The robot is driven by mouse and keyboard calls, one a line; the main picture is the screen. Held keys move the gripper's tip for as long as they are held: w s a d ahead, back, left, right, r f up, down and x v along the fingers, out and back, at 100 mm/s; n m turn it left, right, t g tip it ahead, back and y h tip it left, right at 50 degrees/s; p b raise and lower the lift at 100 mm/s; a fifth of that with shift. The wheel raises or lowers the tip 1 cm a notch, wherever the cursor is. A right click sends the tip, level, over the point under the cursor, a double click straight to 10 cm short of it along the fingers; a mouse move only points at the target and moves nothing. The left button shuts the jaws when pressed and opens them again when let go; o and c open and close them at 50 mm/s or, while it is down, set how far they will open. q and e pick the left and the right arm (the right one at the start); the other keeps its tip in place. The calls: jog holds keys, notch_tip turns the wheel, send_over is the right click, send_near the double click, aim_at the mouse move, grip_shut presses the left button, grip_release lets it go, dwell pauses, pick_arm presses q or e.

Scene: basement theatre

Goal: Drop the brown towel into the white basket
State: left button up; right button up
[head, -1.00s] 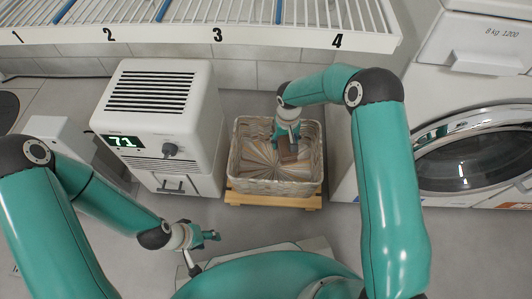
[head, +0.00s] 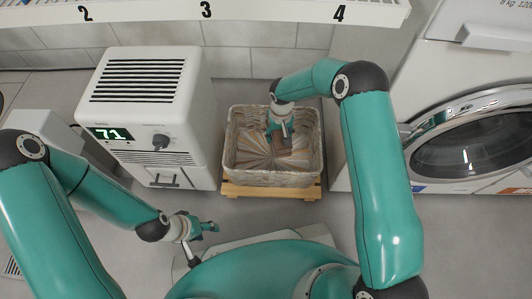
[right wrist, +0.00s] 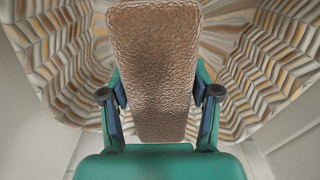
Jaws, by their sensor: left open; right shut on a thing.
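The white basket (head: 270,179) is a woven, open-topped basket with a striped inside, standing on a low wooden pallet between the white machines. Its patterned walls (right wrist: 60,60) fill the background of the right wrist view. My right gripper (head: 280,130) is over the basket's opening, pointing down. It is shut on the brown towel (right wrist: 155,70), a textured folded strip between the two fingers in the right wrist view. In the head view the towel is mostly hidden by the gripper. My left gripper (head: 208,228) is open and empty, low in front of the dehumidifier and away from the basket.
A white dehumidifier (head: 150,95) reading 71 stands left of the basket. A white front-loading washer (head: 465,140) stands to the right. A numbered wire shelf (head: 250,10) runs above at the back. Bare grey floor shows in front of the pallet (head: 270,192).

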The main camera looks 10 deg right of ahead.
jog(key=o, duration=1.3)
notch_tip(320, 180, up, 12)
jog(key=shift+f, duration=0.1)
dwell(0.3)
